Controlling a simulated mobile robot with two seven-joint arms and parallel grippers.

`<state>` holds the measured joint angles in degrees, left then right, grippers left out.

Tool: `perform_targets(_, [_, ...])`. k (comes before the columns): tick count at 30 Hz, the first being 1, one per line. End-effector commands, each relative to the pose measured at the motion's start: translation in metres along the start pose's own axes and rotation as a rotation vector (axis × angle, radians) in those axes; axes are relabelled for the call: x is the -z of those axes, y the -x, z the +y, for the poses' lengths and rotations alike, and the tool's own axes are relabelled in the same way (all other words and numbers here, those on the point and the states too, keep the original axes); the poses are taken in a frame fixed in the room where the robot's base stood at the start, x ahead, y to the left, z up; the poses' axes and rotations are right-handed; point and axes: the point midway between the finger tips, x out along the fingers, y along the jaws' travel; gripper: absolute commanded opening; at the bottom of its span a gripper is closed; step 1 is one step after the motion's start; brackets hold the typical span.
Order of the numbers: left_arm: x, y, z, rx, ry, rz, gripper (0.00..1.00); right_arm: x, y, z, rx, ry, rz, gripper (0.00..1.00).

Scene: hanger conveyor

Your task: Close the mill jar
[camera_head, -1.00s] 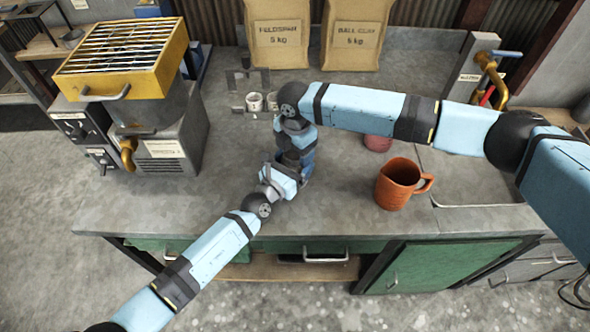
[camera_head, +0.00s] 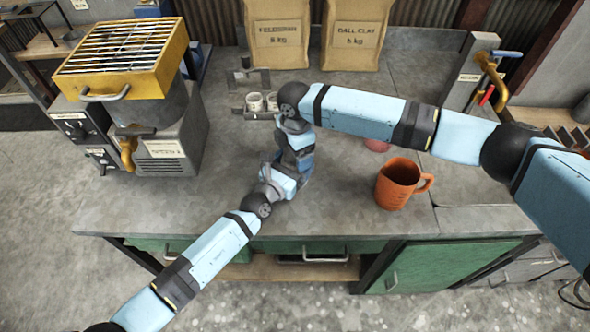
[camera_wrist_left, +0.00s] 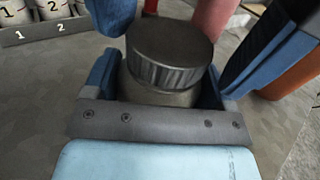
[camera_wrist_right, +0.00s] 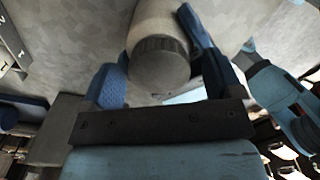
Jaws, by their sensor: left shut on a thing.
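The mill jar (camera_wrist_left: 160,94) is pale grey and stands on the bench in the left wrist view, with a dark ribbed lid (camera_wrist_left: 170,55) on its top. My left gripper (camera_wrist_left: 158,92) is shut on the jar's body below the lid; it also shows in the head view (camera_head: 285,182). In the right wrist view the lid (camera_wrist_right: 160,68) lies between the fingers of my right gripper (camera_wrist_right: 160,62), with small gaps showing, so this gripper looks open around it. My arms hide the jar in the head view. I cannot tell how tightly the lid sits.
An orange jug (camera_head: 397,186) stands right of the grippers. A red-pink object (camera_head: 377,144) is partly hidden behind my right arm. White numbered cups (camera_head: 254,102) stand in a rack behind. A yellow-topped machine (camera_head: 122,60) is at left. The front bench (camera_head: 180,205) is clear.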

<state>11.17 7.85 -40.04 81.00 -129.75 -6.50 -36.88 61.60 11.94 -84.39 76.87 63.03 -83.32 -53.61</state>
Motion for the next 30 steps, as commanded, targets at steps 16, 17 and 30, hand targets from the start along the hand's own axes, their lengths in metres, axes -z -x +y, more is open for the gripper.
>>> perform_targets(16, [0.000,0.000,0.000,0.000,-0.001,0.000,0.12,0.000,0.038,0.000,-0.001,0.001,0.001,0.85])
perform_targets(17, [0.000,0.000,0.000,0.000,-0.001,0.000,0.12,0.000,0.041,0.000,-0.002,0.001,0.002,0.85])
perform_targets(30, [0.000,0.000,0.000,0.000,-0.001,0.000,0.12,-0.001,0.057,0.001,-0.005,0.079,-0.002,0.81])
